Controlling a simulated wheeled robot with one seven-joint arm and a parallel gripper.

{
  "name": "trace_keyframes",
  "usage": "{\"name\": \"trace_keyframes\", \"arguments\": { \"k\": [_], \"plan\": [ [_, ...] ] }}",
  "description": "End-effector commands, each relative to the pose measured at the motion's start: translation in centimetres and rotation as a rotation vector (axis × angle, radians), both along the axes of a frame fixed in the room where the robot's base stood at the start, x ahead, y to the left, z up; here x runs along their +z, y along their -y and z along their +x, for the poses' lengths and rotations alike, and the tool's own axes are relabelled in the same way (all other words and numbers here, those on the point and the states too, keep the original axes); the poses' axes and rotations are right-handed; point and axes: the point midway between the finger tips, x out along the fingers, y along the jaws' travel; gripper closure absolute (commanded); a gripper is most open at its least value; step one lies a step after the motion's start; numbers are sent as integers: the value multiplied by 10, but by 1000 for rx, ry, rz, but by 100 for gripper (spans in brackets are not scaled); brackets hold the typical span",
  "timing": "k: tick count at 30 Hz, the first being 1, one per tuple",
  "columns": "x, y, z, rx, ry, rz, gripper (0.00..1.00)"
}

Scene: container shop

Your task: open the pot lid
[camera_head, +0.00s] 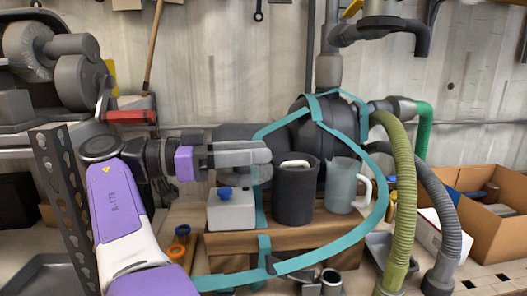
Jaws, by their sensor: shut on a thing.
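A dark grey cylindrical pot (295,198) stands upright on a wooden block. A pale, handle-like piece (295,164) shows at its top; I cannot tell whether it is on a lid or inside the pot. My gripper (265,156) reaches in from the left, level with the pot's rim and just left of it. It is shut on a grey piece (260,175) that shows under the fingertips. The fingers hide most of this piece, and I cannot tell whether it is the lid. A dark grey rounded shape (235,133) shows behind the fingers.
A white box with a blue cap (231,212) stands below my gripper. A translucent jug (341,187) is close right of the pot. A teal strap (335,244) loops around in front. Thick hoses (402,190) and a cardboard box (490,220) fill the right side.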

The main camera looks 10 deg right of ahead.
Motion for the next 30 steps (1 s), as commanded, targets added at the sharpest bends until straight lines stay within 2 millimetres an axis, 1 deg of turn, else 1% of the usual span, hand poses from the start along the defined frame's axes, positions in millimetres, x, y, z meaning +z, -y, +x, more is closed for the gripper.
{"name": "trace_keyframes", "arguments": {
  "k": [1,7,21,22,24,25,30],
  "plan": [
    [-3,-3,-2,-5,-5,4,100],
    [-3,-10,-7,-24,-5,3,100],
    [-3,-10,-8,-31,-6,3,100],
    [-3,-10,-8,-31,-6,3,64],
    [-3,-10,-8,-31,-5,3,50],
    [-3,-11,-8,-30,-5,3,48],
    [-2,-11,-9,-30,-3,2,48]
  ]
}}
